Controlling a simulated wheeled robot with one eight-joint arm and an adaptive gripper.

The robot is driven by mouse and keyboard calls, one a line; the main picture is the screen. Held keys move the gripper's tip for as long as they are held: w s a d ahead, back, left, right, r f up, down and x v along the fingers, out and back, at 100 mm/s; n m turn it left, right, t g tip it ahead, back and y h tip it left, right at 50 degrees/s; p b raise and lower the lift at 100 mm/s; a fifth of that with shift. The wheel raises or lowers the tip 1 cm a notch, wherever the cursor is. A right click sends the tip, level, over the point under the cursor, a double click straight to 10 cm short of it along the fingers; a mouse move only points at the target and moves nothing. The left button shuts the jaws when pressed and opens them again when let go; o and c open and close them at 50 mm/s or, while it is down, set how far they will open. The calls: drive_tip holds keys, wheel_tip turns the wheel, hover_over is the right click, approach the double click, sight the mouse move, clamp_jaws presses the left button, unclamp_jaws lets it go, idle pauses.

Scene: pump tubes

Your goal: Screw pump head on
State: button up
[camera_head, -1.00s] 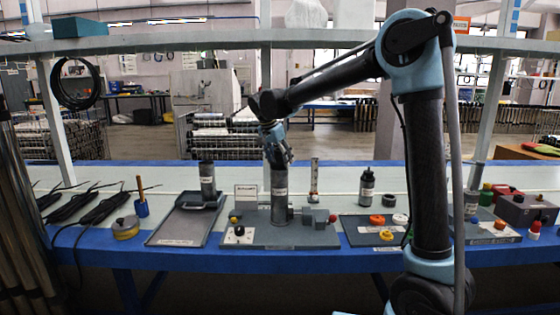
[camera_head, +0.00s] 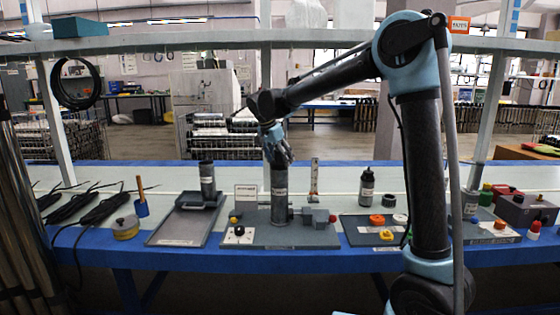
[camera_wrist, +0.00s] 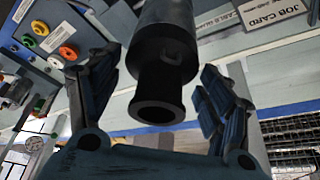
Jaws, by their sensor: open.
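A grey pump tube (camera_head: 279,195) with a white label stands upright on the grey fixture plate (camera_head: 262,240) at the middle of the bench. My gripper (camera_head: 280,157) points down at the top of this tube. In the wrist view, a dark cylinder with a narrower black flanged end, seemingly the pump head (camera_wrist: 157,105), lies between my open fingers. Gaps show on both sides, so neither finger grips it. The joint between head and tube is too small to see in the head view.
A second grey tube (camera_head: 207,180) stands at the tray (camera_head: 168,238) on the left. A black bottle (camera_head: 367,187) and coloured rings (camera_head: 377,220) are on the right. Grey blocks (camera_head: 318,217) sit beside the tube. A shelf (camera_head: 180,43) runs above the bench.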

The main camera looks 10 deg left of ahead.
drive_tip(key=n+y, duration=0.1)
drive_tip(key=n, duration=0.4)
drive_tip(key=shift+t+y, duration=0.3)
drive_tip(key=shift+y, duration=0.1)
drive_tip(key=n+y, duration=0.1)
drive_tip(key=n, duration=0.3)
drive_tip(key=shift+y, duration=0.3)
drive_tip(key=shift+n+g+y, duration=0.5)
drive_tip(key=shift+n+y, duration=0.3)
drive_tip(key=shift+n, duration=1.5)
drive_tip(key=shift+a+n+g+y, duration=0.1)
drive_tip(key=shift+n+g+y, duration=0.2)
drive_tip(key=shift+n, duration=0.85)
drive_tip(key=shift+a+n+g+y, duration=0.1)
drive_tip(key=shift+n+g+y, duration=0.15)
drive_tip(key=shift+n, duration=0.9)
drive_tip(key=c, duration=0.9)
drive_tip(key=o, duration=1.2)
drive_tip(key=shift+d, duration=0.1)
